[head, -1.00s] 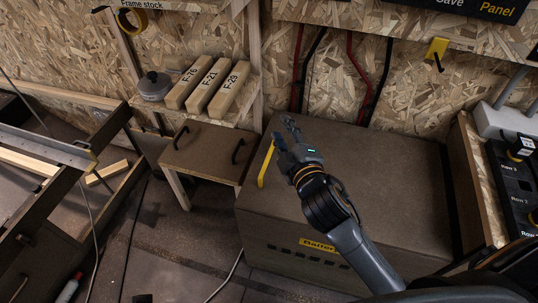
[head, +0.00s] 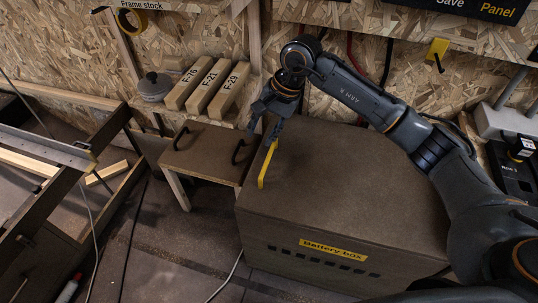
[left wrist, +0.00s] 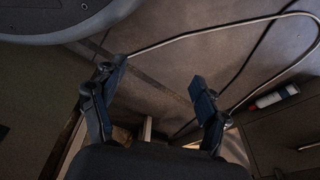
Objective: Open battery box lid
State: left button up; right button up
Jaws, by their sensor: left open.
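The battery box (head: 320,262) is a large brown box with a yellow label on its front. Its lid (head: 350,180) lies flat and shut on top. A yellow handle (head: 266,165) stands at the lid's left edge. My right gripper (head: 265,128) points down just above the handle's upper end, with its fingers apart. The picture does not show whether a finger touches the handle. My left gripper (left wrist: 157,76) is open and empty in the left wrist view, over the floor. It is out of the head view.
A small brown bench (head: 207,148) with two dark handles stands left of the box. A chipboard wall closes off the back. A red and white bottle (left wrist: 274,97) lies on the floor.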

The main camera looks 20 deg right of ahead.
jog(key=h, duration=0.2)
send_over(268, 159)
jog(key=s+d, duration=0.2)
jog(key=b+x, duration=0.1)
jog(key=x, duration=1.1)
jog(key=shift+d+f, duration=0.1)
jog(key=shift+d, duration=0.1)
pick_arm(q)
jog(key=shift+w+d+r, duration=0.1)
jog(key=shift+w+r, duration=0.7)
jog(key=shift+r, duration=0.2)
pick_arm(e)
jog(key=shift+a+f, duration=0.1)
jog(key=shift+f, duration=0.4)
jog(key=c, duration=0.6)
pick_arm(q)
jog(key=shift+s+f, duration=0.15)
jog(key=shift+s, duration=0.15)
pick_arm(e)
grip_shut()
